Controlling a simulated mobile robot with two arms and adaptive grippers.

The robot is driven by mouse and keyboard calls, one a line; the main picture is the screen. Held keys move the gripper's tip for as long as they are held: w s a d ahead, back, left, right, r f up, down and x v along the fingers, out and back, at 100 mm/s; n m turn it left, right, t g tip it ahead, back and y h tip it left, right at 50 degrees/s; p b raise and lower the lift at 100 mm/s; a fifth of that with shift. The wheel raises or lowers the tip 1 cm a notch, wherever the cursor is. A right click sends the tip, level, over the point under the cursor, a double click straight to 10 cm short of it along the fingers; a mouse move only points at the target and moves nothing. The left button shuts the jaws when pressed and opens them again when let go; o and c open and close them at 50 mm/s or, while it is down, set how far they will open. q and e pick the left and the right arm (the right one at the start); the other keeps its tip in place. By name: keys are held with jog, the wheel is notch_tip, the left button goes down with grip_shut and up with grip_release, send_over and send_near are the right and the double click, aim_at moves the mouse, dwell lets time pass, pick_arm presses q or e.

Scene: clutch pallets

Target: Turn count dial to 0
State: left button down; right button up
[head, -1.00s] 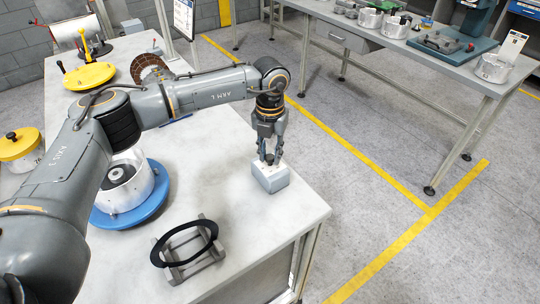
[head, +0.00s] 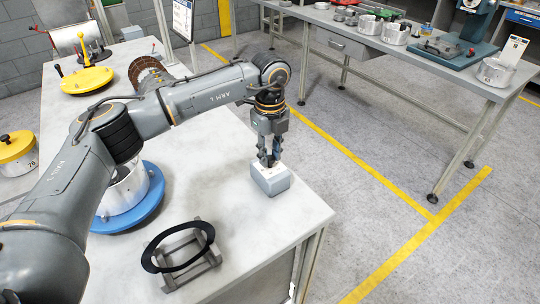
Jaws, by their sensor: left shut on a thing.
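A small grey-blue box (head: 270,180) with a pale top sits near the right edge of the near table (head: 230,225). My left gripper (head: 267,162) points straight down onto the top of this box. Its fingers are shut on a small part there, at the place of the count dial. The fingers hide the dial, and its setting cannot be read. My right gripper is not in view.
A black ring (head: 178,247) leans on a grey stand at the table's front. A blue round base (head: 150,205) bears a metal cylinder (head: 124,190), partly behind my left arm. A yellow fixture (head: 87,80) stands farther back. A second bench (head: 455,80) stands across the aisle.

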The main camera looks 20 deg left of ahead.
aim_at(270, 157)
pick_arm(q)
jog(key=n+b, duration=0.1)
jog(key=n, duration=0.3)
jog(key=shift+n, duration=2.2)
jog(key=c, duration=1.1)
grip_release()
notch_tip(270, 157, up, 12)
